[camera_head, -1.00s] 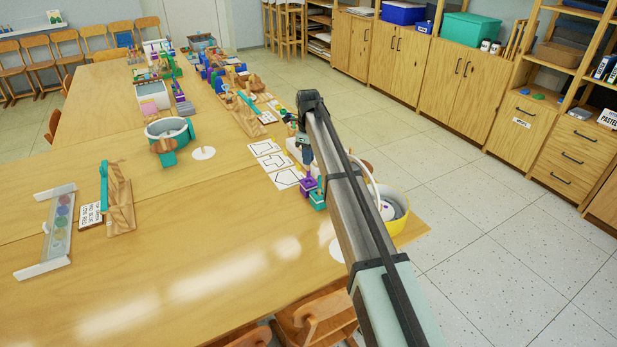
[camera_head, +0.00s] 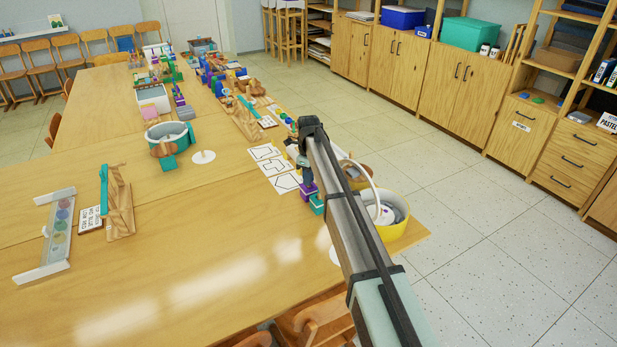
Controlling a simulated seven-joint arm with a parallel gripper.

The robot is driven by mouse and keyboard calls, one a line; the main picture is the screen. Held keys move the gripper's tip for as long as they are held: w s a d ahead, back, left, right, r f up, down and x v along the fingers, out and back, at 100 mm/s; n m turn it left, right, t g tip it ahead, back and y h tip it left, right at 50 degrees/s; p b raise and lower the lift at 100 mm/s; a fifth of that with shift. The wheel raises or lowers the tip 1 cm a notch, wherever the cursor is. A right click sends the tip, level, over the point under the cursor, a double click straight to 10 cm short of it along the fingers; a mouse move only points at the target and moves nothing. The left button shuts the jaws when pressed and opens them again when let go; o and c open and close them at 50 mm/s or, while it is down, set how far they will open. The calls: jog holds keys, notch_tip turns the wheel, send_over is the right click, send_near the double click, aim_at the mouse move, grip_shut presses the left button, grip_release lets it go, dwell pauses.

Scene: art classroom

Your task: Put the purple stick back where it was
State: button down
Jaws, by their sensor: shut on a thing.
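My arm reaches away across the right side of the table, and its far joint hides most of my gripper (camera_head: 301,160). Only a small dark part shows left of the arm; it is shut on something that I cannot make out. A purple block-like thing (camera_head: 307,191) stands on the table just below it. A teal block (camera_head: 317,205) stands beside the purple one, partly behind the arm. I cannot pick out a separate purple stick; it may be hidden by the arm or too small to tell.
A yellow tub (camera_head: 393,228) with a white handle stands right of my arm near the table corner. White outline cards (camera_head: 272,167) lie left of the gripper. The front middle of the table (camera_head: 200,250) is clear.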

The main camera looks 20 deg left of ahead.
jog(key=c, duration=1.1)
grip_release()
jog(key=shift+c, duration=0.2)
notch_tip(320, 180, up, 12)
jog(key=shift+r, duration=0.15)
